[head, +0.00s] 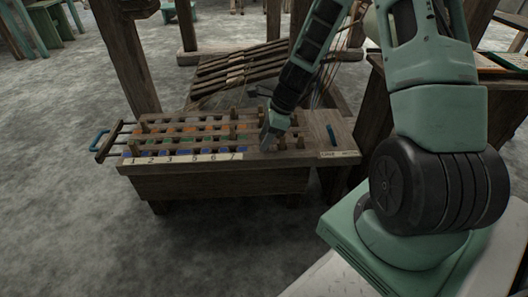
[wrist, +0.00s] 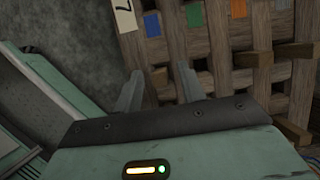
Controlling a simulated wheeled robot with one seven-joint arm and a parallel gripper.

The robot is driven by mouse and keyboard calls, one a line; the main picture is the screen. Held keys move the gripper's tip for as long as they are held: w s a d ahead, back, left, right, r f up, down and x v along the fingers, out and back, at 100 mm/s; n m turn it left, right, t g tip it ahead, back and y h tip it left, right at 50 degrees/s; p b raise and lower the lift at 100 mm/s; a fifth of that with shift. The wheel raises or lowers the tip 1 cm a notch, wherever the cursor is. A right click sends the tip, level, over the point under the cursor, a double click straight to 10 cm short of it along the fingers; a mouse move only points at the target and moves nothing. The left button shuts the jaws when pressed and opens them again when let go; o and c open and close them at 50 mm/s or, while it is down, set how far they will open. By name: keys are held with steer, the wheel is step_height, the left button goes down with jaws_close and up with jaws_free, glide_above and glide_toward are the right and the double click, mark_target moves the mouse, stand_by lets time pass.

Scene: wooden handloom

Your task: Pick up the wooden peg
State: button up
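My gripper (head: 269,141) is low over the right part of a wooden peg board (head: 313,123) on a bench. In the wrist view, the two fingers of my gripper (wrist: 159,72) stand apart. A wooden peg (wrist: 158,77) shows between them, with a gap visible on each side. Its lower part is hidden behind the gripper body. Other pegs stick out of the board to the right in the wrist view, a nearer peg (wrist: 251,59) and a farther peg (wrist: 295,50). In the head view the peg between the fingers is hidden by my gripper.
Several more pegs, such as an upright peg (head: 142,126), stand at the board's left. A number strip (head: 185,159) runs along the front edge, beside rows of orange, green and blue squares. A blue handle (head: 99,137) juts out left. Loom posts (head: 126,58) rise behind.

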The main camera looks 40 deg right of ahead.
steer(key=shift+w+a+f, duration=0.1)
steer(key=shift+a+f, duration=0.05)
steer(key=shift+f, duration=0.4)
steer(key=shift+r, duration=0.1)
jaws_close()
steer(key=shift+r, duration=0.1)
